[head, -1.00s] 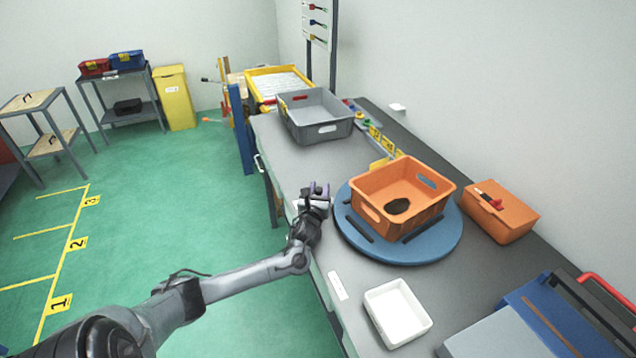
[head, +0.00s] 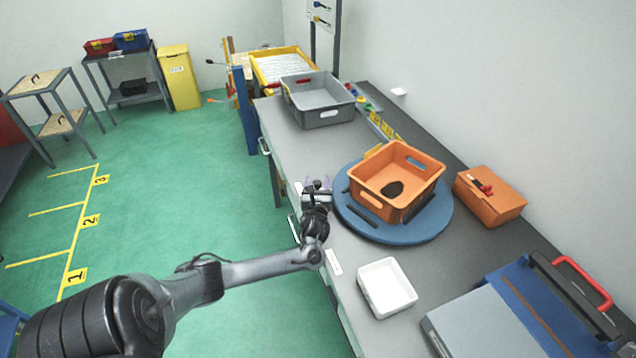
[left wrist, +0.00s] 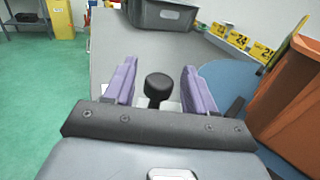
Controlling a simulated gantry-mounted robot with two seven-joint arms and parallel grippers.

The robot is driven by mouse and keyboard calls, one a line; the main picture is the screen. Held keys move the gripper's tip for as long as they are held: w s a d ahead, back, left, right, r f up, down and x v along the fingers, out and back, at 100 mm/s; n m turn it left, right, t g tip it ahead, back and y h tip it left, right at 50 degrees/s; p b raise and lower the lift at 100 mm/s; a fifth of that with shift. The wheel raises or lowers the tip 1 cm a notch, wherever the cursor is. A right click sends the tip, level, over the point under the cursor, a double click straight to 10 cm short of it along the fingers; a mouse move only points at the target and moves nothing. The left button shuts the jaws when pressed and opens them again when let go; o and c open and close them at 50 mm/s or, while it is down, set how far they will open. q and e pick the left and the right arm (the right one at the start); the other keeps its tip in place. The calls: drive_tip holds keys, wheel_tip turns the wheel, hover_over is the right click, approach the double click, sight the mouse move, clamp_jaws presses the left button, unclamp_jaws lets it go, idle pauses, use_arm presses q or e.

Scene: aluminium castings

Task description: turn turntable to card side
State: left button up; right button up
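The blue round turntable (head: 440,222) lies on the grey bench with an orange crate (head: 412,200) on it. The crate holds a dark oval item (head: 393,190). A yellow card (head: 374,151) stands at the turntable's far edge, partly hidden by the crate. My left gripper (head: 317,184) is at the bench's left edge, just left of the turntable and apart from it. In the left wrist view its two purple fingers (left wrist: 158,88) are spread, with a black knob (left wrist: 159,87) showing between them. The turntable (left wrist: 228,85) is to their right. My right gripper is not in view.
A grey crate (head: 335,119) stands at the bench's far end. A white tray (head: 387,288) lies in front of the turntable, and a lidded orange box (head: 490,197) stands to its right. A blue and grey machine (head: 520,310) is at the near right.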

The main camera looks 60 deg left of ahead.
use_arm(q)
drive_tip(key=shift+s+d+r, duration=0.1)
drive_tip(key=shift+s+d, duration=0.15)
drive_tip(key=shift+d, duration=0.25)
drive_tip(key=p+v, duration=0.3)
drive_tip(key=v, duration=0.6)
drive_tip(key=shift+s+d, duration=0.2)
drive_tip(key=shift+d, duration=0.1)
